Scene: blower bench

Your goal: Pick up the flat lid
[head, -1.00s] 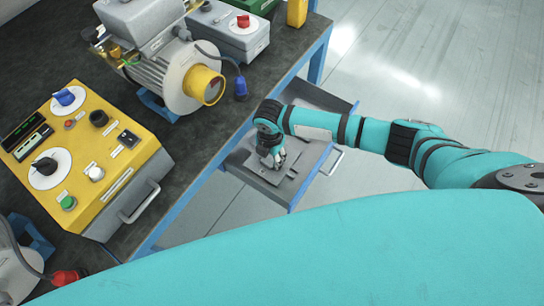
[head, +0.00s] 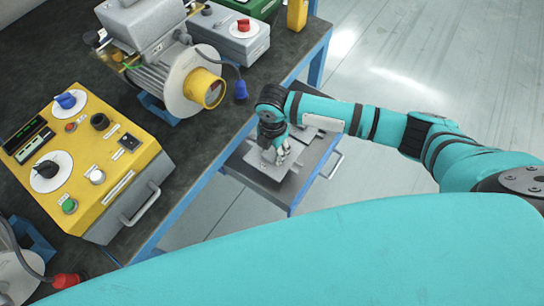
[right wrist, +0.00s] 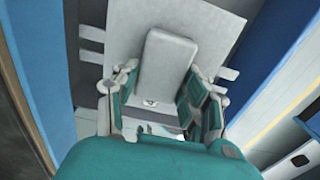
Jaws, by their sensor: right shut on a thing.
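The flat lid (head: 258,162) is a thin light-grey plate over the open drawer (head: 299,194) at the bench side. In the right wrist view the lid (right wrist: 208,22) shows a raised grey block (right wrist: 167,62) in its middle. My right gripper (head: 276,154) points down at the lid in the head view. In the right wrist view its fingers (right wrist: 161,84) stand on both sides of the block and are shut on it. The lid looks raised a little above the drawer floor. My left gripper is not in view.
The drawer has blue sides and a metal handle (head: 332,165). Beside it is the dark bench (head: 190,150) with a blue edge. A yellow control box (head: 85,160) and a grey motor (head: 170,75) stand on the bench. Clear floor lies at the right.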

